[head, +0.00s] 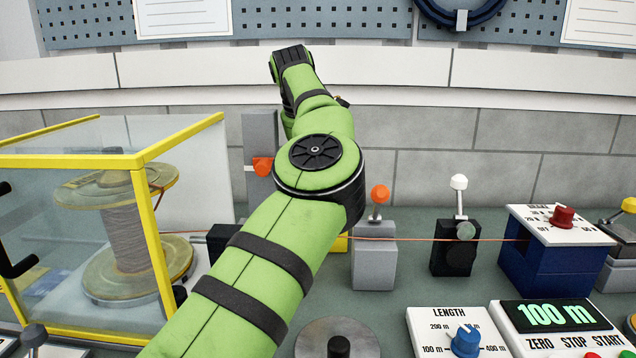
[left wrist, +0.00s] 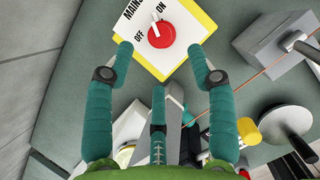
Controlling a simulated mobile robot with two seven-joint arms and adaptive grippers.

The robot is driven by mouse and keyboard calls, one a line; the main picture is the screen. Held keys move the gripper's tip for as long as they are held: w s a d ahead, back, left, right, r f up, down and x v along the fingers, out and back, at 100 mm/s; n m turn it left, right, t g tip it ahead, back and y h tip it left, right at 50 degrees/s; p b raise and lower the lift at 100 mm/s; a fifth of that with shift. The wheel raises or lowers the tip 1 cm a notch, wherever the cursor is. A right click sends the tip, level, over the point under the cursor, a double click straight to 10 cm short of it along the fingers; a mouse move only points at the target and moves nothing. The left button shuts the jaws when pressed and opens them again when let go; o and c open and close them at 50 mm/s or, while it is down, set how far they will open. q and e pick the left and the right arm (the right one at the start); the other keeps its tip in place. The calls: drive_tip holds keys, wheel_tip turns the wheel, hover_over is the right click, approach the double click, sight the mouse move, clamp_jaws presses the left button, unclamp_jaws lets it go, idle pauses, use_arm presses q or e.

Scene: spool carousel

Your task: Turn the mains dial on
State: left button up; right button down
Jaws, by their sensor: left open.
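The mains dial shows in the left wrist view as a round red knob (left wrist: 161,34) on a white plate with a yellow border (left wrist: 203,22). The letters MAINS, OFF and ON are printed on the plate. A white pointer mark stands at the knob's upper edge, close to the ON lettering; its exact setting is hard to tell. My left gripper (left wrist: 160,53) is open, its fingers spread to both sides of the knob and apart from it, with nothing held. In the head view my left arm hides the hand and the dial. My right gripper is not in view.
A yellow-framed clear guard (head: 140,160) encloses a cable spool (head: 125,235) at left. An orange wire runs right past a grey block (head: 375,262), a black block (head: 456,255) and a blue box with a red knob (head: 563,217). A LENGTH dial (head: 465,340) and 100 m display (head: 555,314) stand in front.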

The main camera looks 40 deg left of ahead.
use_arm(q)
drive_tip(key=v, duration=0.3)
drive_tip(key=shift+s+r, duration=0.1)
drive_tip(key=shift+r, duration=0.25)
